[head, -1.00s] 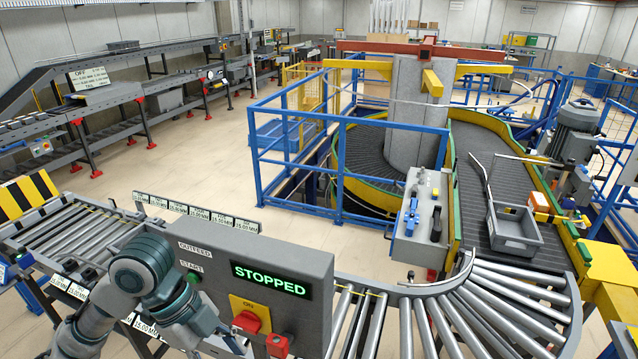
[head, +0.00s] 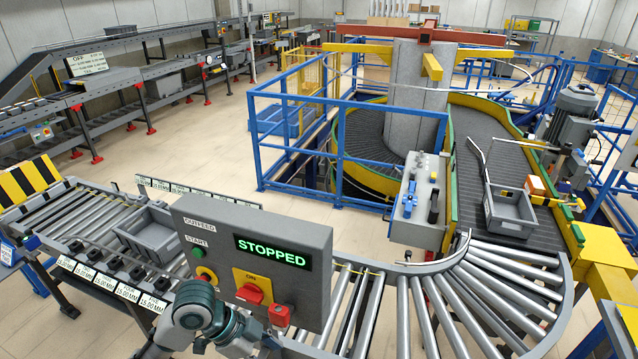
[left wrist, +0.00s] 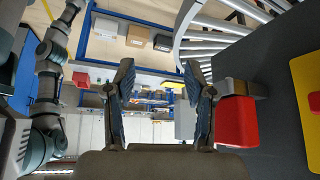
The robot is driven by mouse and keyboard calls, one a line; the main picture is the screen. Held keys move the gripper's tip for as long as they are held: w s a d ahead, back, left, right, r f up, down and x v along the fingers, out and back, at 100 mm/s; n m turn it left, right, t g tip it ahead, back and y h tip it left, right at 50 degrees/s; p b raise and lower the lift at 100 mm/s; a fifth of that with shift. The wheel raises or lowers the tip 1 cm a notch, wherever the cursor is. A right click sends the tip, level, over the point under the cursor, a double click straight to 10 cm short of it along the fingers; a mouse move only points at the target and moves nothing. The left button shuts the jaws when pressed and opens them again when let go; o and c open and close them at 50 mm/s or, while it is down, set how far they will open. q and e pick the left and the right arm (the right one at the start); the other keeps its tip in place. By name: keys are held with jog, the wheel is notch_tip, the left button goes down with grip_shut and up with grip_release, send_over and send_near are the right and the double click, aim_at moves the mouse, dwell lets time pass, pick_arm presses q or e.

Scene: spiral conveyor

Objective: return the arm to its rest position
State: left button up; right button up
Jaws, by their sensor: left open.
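My left arm enters the head view at the bottom and reaches in front of the lower edge of the grey control panel (head: 290,240). Its wrist is there, but its fingers cannot be made out. In the left wrist view my left gripper (left wrist: 158,85) is open, with two dark fingers spread apart and nothing between them. A red block (left wrist: 237,122) on the dark panel side is just right of the right finger, seemingly apart from it. A jointed arm, apparently my other one, stands at the left of that view. My right gripper is not seen.
The panel's display reads STOPPED. A red switch on a yellow plate (head: 252,287) and a red part (head: 279,315) stick out near my wrist. A grey tote (head: 152,238) is on the left rollers; another (head: 511,213) is on the spiral's belt. Curved rollers (head: 465,300) lie right.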

pick_arm(q)
notch_tip(320, 180, down, 20)
jog(key=s+n+t, duration=0.2)
jog(key=n+t, duration=0.2)
jog(key=n, duration=0.5)
jog(key=s+a+f+n+y, duration=0.65)
jog(key=s+a+f, duration=0.45)
jog(key=s, duration=0.2)
notch_tip(320, 180, down, 29)
jog(key=s+g+b, duration=0.1)
jog(key=g+b, duration=0.1)
jog(key=b, duration=0.2)
jog(key=s+a+f+b, duration=0.1)
jog(key=s+f+b, duration=0.1)
jog(key=s+f, duration=0.7)
jog(key=s+a+f+g+b, duration=0.1)
jog(key=s+a+f+b, duration=0.1)
jog(key=s+f, duration=0.7)
notch_tip(320, 180, down, 4)
jog(key=shift+s+a+r, duration=0.15)
jog(key=shift+s+r, duration=0.1)
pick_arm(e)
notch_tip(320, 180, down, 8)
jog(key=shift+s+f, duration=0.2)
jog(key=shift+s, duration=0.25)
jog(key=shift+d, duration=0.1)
